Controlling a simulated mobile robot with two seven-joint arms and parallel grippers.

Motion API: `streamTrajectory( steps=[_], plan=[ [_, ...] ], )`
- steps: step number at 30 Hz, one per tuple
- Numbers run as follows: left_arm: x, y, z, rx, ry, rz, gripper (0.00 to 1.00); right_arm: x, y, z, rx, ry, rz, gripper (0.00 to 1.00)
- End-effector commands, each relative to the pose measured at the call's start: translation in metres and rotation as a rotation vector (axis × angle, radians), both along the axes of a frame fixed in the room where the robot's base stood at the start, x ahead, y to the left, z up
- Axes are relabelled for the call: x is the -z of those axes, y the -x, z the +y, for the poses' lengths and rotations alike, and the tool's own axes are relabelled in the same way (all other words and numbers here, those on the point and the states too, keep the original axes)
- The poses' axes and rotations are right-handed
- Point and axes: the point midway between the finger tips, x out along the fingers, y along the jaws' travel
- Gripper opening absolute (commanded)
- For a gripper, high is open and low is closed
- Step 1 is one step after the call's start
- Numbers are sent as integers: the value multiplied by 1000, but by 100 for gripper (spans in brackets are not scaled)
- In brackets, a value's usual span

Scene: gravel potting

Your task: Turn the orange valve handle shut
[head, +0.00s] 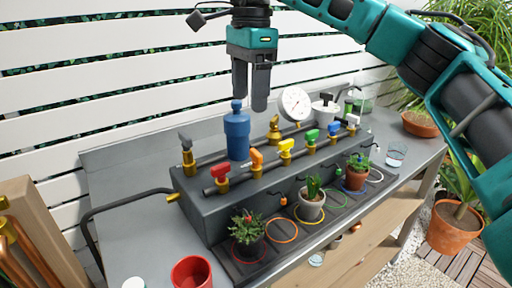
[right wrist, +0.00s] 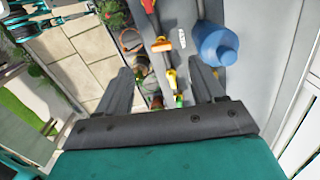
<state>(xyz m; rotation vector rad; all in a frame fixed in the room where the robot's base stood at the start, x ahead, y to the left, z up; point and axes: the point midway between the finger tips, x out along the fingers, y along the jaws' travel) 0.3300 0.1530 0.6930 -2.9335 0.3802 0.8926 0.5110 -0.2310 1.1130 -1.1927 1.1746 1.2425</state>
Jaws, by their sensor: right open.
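The orange valve handle (head: 257,156) sits on a brass valve on the front pipe of the grey manifold block (head: 196,208), between the red handle (head: 220,171) and the yellow handle (head: 286,146). My right gripper (head: 249,104) is above and behind the orange handle, fingers pointing down, open and empty, apart from it. In the right wrist view the orange handle (right wrist: 161,45) shows beyond the open fingertips (right wrist: 160,70), near the middle. The handle's exact angle to the pipe is hard to tell. My left gripper is not in view.
A blue bottle-shaped part (head: 236,136) stands just left of and below my right gripper. Green (head: 312,135), blue (head: 332,129) and white (head: 352,119) handles continue right. A pressure gauge (head: 295,103) stands behind. Potted plants (head: 248,227) line the front; a red cup (head: 191,272) is front left.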

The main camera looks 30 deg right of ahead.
Motion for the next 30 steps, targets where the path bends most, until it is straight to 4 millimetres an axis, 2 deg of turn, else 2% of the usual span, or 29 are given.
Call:
streamTrajectory(
  steps=[3,7,21,25,30],
  plan=[
    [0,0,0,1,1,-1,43,-8,1,-12,11,37,-3,68],
    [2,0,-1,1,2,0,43,1,1,-14,12,43,-1,68],
    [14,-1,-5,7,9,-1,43,92,1,-14,11,39,-1,68],
    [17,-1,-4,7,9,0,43,108,1,-13,12,39,-2,68],
    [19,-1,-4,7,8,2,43,118,1,-13,12,38,-4,68]
  ],
)
